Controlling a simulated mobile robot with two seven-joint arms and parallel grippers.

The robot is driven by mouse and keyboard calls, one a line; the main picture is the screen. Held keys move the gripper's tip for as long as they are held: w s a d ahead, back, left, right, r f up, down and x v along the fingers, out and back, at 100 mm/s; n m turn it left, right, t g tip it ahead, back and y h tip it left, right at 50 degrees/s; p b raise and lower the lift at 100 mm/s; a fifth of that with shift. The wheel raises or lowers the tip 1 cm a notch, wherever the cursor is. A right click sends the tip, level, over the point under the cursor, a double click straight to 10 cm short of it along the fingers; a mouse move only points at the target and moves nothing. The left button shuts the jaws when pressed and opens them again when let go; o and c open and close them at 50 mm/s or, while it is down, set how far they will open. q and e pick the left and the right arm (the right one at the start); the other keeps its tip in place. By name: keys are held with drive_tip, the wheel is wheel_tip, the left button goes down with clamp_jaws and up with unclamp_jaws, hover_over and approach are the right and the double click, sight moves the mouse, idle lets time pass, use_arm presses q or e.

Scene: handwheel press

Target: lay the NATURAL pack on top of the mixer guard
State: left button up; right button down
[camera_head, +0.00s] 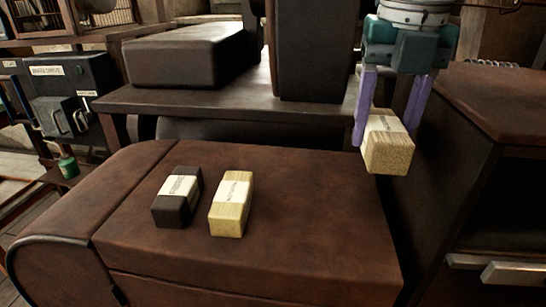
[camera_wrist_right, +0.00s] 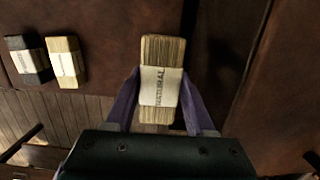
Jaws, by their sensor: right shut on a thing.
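The NATURAL pack (camera_head: 388,147) is a pale, straw-coloured block with a white paper band. Its label reads NATURAL in the right wrist view (camera_wrist_right: 161,86). My right gripper (camera_head: 386,128), with purple fingers, is shut on the pack's sides and holds it up in the air. In the head view the pack appears at the back right corner of a broad brown casing (camera_head: 300,240). No label on the casing is legible, so I cannot tell for sure that it is the mixer guard. My left gripper is out of view.
A dark banded pack (camera_head: 178,197) and a second pale banded pack (camera_head: 231,204) lie side by side on the casing. The casing's right part is bare. A brown cabinet (camera_head: 490,110) stands at right, a dark shelf (camera_head: 180,102) behind. A labelled dark box (camera_head: 70,90) is at left.

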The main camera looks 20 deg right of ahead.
sight(361, 213)
wheel_tip(361, 213, down, 11)
drive_tip(key=shift+r+b, duration=0.1)
drive_tip(key=shift+b, duration=0.5)
drive_tip(key=shift+c, duration=1.3)
unclamp_jaws()
drive_tip(key=shift+f, duration=0.2)
